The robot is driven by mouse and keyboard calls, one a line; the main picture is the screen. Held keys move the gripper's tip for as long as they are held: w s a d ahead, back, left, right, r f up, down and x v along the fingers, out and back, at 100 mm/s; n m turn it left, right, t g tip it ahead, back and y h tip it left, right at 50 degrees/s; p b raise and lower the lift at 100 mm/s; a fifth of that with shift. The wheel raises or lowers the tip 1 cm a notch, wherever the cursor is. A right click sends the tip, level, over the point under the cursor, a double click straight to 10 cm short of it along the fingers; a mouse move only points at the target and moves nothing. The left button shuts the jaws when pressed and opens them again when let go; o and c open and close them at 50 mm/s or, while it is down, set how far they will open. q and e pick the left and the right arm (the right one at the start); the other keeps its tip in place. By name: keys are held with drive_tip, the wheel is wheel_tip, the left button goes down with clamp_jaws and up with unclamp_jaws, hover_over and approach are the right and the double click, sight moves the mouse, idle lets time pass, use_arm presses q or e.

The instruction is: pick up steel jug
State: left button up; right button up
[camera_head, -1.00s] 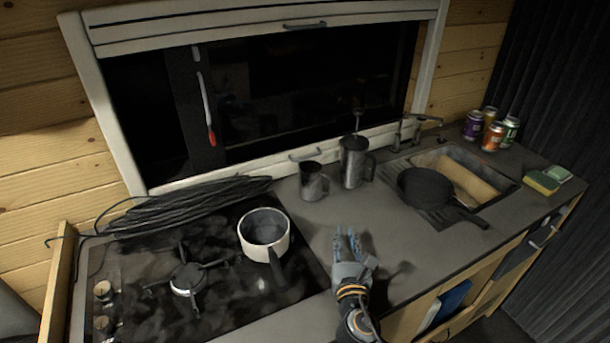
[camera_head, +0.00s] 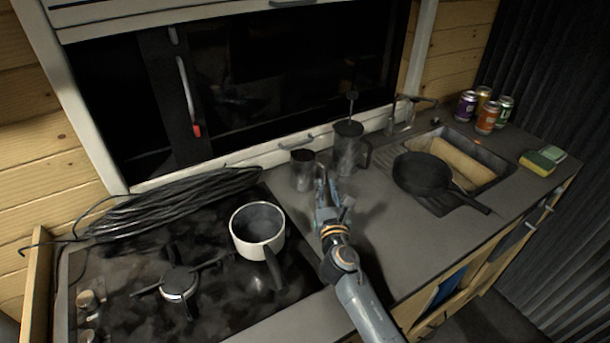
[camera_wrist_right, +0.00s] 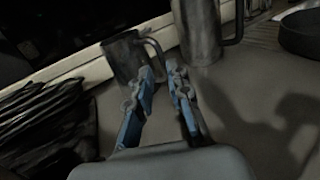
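The steel jug (camera_head: 301,172) is a small grey metal jug standing upright on the counter near the window sill. In the right wrist view the jug (camera_wrist_right: 124,58) is just ahead of the fingers, with its handle (camera_wrist_right: 158,50) on the right side. My right gripper (camera_head: 322,178) is at the jug's handle side. In the wrist view its two blue fingers (camera_wrist_right: 162,75) are apart, with the lower end of the handle near the gap between the tips. I cannot tell whether they touch it. My left gripper is not in view.
A taller steel press pot (camera_head: 347,152) with a plunger stands close right of the jug. A black pan (camera_head: 422,174) lies by the sink (camera_head: 489,172). A white saucepan (camera_head: 256,238) is on the stove (camera_head: 215,285). A coiled cable (camera_head: 165,207) lies left. Several cans (camera_head: 487,117) stand far right.

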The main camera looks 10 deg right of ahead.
sight(326, 175)
drive_tip(key=w, duration=0.1)
drive_tip(key=w+b, duration=0.1)
drive_tip(key=w, duration=0.3)
drive_tip(key=shift+w+d+r, duration=0.2)
drive_tip(key=shift+d, duration=0.1)
drive_tip(key=shift+s+r, duration=0.1)
clamp_jaws()
